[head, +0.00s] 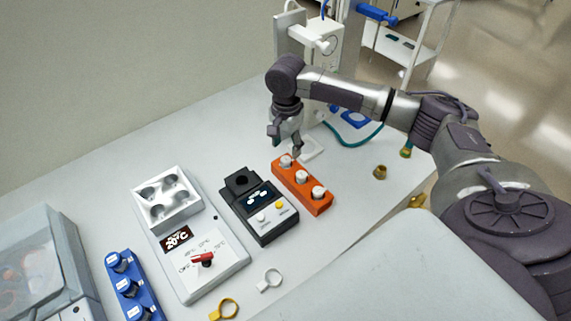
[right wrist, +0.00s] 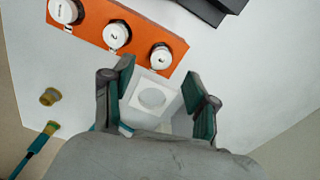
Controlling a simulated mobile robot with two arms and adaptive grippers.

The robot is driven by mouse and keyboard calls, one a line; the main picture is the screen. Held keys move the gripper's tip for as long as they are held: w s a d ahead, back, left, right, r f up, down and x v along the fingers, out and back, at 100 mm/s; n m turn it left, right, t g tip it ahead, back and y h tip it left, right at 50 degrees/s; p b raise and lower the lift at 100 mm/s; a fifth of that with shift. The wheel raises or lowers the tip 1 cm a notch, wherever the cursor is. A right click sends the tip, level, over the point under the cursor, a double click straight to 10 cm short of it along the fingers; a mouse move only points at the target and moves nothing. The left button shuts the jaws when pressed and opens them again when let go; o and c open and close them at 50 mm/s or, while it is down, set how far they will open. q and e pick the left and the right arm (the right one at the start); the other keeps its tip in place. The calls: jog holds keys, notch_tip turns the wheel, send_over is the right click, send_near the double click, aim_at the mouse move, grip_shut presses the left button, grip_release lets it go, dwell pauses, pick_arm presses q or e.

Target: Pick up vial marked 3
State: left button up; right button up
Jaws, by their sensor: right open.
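An orange rack (head: 309,201) holds three white-capped vials, and it also shows in the right wrist view (right wrist: 90,27). The caps carry small dark marks that I cannot read surely. In the right wrist view the vials are a left one (right wrist: 63,10), a middle one (right wrist: 117,36) and a right one (right wrist: 160,56). My right gripper (head: 286,141) is above the far end of the rack. In the right wrist view its fingers (right wrist: 158,70) are apart and empty, with the right vial lying just beyond the gap between their tips. My left gripper is not in view.
A white square pad (right wrist: 152,97) with a round recess lies beside the rack. A black device (head: 259,207), a white heater block (head: 210,265) and a blue vial rack (head: 137,286) stand to the left. Small brass-coloured parts (head: 380,172) lie right of the rack.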

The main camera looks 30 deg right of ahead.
aim_at(286, 159)
jog(key=shift+f, duration=0.4)
notch_tip(286, 159, down, 4)
jog(key=shift+r+p, duration=0.25)
jog(key=shift+p, duration=0.6)
jog(key=shift+w+d+f, duration=0.1)
jog(key=shift+f, duration=0.35)
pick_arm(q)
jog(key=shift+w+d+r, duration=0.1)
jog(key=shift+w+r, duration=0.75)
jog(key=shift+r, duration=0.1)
pick_arm(e)
jog(key=c, duration=0.3)
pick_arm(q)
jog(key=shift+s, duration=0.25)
pick_arm(e)
grip_shut()
